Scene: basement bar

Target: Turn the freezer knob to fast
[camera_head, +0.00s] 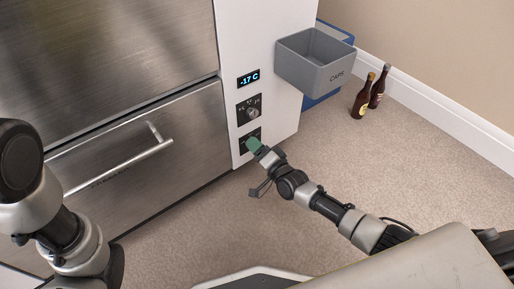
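The freezer's white control panel (236,60) carries a display reading -17 C (248,79). Below the display is an upper dial plate with a grey knob (252,113). The dial markings are too small to read surely. My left arm shows at the left edge, but its gripper is out of view.
A steel drawer (150,165) with a bar handle (120,168) is left of the panel. A grey bin marked CAPS (315,62) juts out at the panel's upper right. Two brown bottles (363,97) stand on the floor by the wall. The carpet (390,150) right of my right arm is clear.

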